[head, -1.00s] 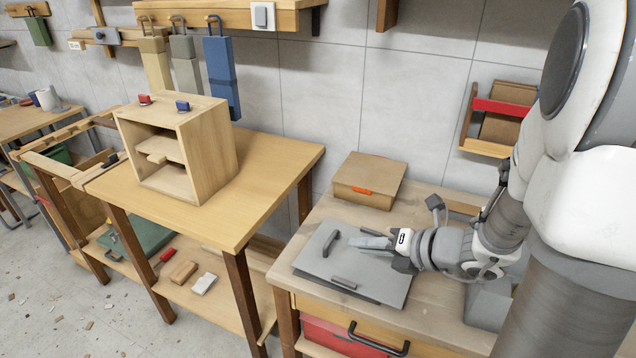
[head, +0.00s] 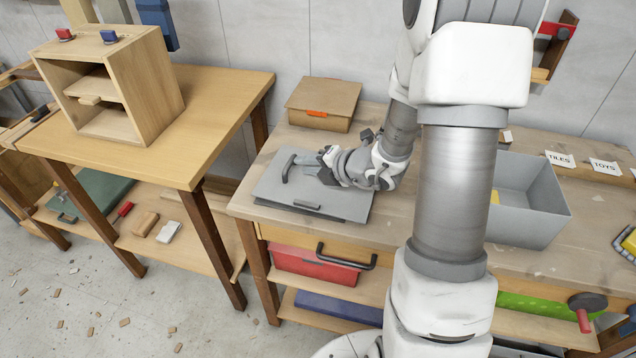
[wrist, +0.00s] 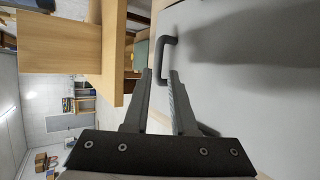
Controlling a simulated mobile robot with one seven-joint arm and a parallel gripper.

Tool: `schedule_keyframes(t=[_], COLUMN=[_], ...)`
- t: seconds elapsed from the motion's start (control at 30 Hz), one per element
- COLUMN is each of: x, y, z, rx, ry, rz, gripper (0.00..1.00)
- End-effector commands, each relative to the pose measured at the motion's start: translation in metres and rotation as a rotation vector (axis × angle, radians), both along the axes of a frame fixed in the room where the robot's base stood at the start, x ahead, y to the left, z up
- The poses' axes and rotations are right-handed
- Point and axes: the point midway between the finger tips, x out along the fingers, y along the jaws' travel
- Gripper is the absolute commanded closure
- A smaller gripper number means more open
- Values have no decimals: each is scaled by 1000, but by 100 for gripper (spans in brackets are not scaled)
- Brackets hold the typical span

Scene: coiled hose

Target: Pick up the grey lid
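The grey lid (head: 268,188) is a flat panel with two dark handles, lying on the wooden workbench left of my arm. One handle (head: 288,168) is near its left edge and the other (head: 307,205) near its front edge. My gripper (head: 321,166) is above the lid, pointing left toward the left handle. The left handle (wrist: 168,48) shows just beyond the fingertips, and the lid (wrist: 250,80) fills the right side. Part of the lid is hidden by my gripper.
A grey open box (head: 535,215) stands on the workbench to the right of my arm. A brown box (head: 322,98) with an orange tab sits behind the lid. A wooden cabinet (head: 160,80) stands on the table at left. Labels are at the back right.

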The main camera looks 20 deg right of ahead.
Motion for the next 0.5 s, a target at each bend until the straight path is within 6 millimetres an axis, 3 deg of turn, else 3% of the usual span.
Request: schedule_keyframes(t=[0.5], x=[37], y=[28], z=[-28], rx=[0], ry=[0], rz=[2], gripper=[75])
